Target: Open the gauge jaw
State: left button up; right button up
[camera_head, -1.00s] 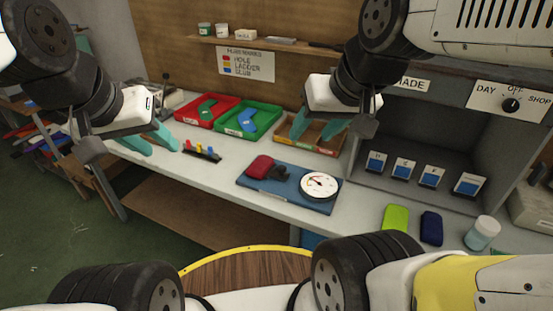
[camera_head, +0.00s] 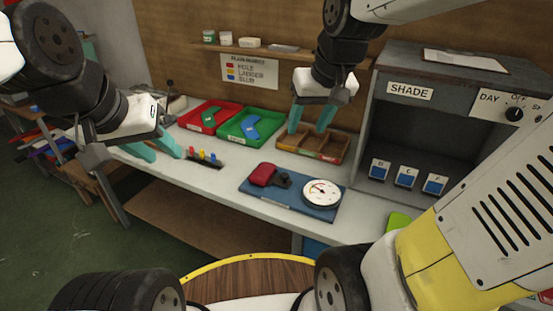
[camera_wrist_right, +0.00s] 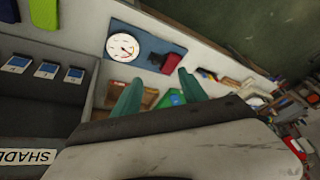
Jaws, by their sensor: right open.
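The gauge sits on a blue board (camera_head: 315,213) on the bench. Its round white dial (camera_head: 321,193) faces up, with a dark jaw part (camera_head: 284,180) beside it and a red block (camera_head: 263,174) to the left. In the right wrist view the dial (camera_wrist_right: 122,47) and the red block (camera_wrist_right: 170,63) show near the top. Whether the jaw is open is too small to tell. My right gripper (camera_head: 312,117) is open and empty, above the wooden tray behind the gauge. My left gripper (camera_head: 166,150) is open and empty at the bench's left, apart from the gauge.
A red tray (camera_head: 191,122) and a green tray (camera_head: 270,134) hold coloured pieces. A wooden divided tray (camera_head: 335,150) stands behind the gauge. Coloured pegs (camera_head: 203,156) stand at left. A grey shade booth (camera_head: 371,125) with labelled cards is at right. Bare bench surrounds the board.

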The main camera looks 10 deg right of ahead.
jog(key=w+f+g, duration=0.3)
jog(key=w+f, duration=0.5)
jog(key=w, duration=0.4)
jog(key=n+g+h, duration=0.1)
jog(key=g, duration=0.1)
send_near(285, 174)
jog(key=shift+s+a, duration=0.2)
jog(key=shift+s, duration=0.15)
notch_tip(285, 174, down, 9)
jog(key=shift+w+r, duration=0.1)
jog(key=shift+r, duration=0.1)
jog(key=shift+c, duration=0.2)
grip_shut()
jog(key=shift+r, duration=0.1)
